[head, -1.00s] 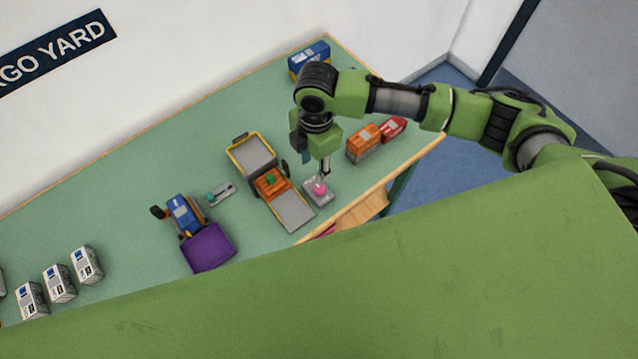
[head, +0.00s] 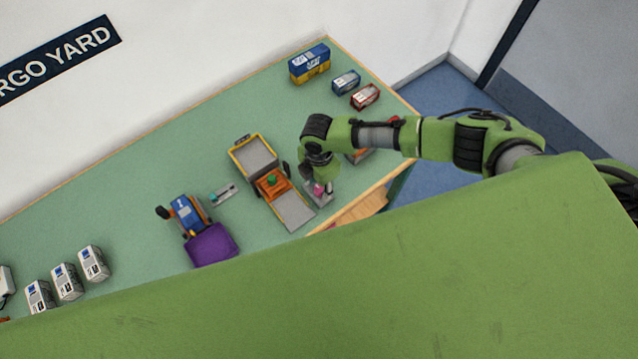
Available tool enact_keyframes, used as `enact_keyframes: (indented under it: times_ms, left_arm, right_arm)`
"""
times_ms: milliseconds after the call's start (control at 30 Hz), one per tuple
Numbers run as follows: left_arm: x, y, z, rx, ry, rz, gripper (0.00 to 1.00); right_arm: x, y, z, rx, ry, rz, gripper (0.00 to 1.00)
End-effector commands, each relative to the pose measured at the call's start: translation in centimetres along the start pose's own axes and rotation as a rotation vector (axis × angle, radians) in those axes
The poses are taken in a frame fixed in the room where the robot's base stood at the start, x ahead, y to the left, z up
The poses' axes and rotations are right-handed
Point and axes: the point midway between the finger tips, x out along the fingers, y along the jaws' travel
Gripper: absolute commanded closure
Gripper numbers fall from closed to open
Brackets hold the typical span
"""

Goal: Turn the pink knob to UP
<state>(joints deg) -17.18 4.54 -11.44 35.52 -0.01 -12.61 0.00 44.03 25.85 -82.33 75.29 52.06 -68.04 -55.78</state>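The pink knob (head: 319,188) sits on a small grey base (head: 325,201) on the green table, just right of the orange and grey crane model. My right gripper (head: 318,181) points down right at the knob, and its wrist hides most of the fingers. I cannot tell whether the fingers touch or hold the knob. Any UP mark near the knob is too small or hidden to read. My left gripper is not in view.
Blue, yellow and red boxes (head: 310,64) stand at the back right. The wooden table edge (head: 372,192) is close by.

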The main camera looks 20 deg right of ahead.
Motion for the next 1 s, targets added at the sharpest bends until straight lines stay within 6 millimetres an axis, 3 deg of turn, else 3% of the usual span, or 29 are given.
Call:
enact_keyframes:
  times_ms: [333,367,500,1000]
  left_arm:
    - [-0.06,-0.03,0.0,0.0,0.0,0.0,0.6]
    - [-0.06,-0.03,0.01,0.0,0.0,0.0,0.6]
    - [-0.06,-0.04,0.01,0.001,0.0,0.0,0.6]
    - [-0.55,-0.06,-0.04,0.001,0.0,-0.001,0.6]
  right_arm:
    - [0.51,0.01,0.03,0.0,0.0,0.001,0.62]
    - [0.5,0.02,0.03,0.0,0.0,0.001,0.65]
    - [0.49,0.01,0.03,0.0,0.0,0.001,1.0]
    - [0.4,-0.04,-0.08,0.089,0.002,-0.001,1.0]
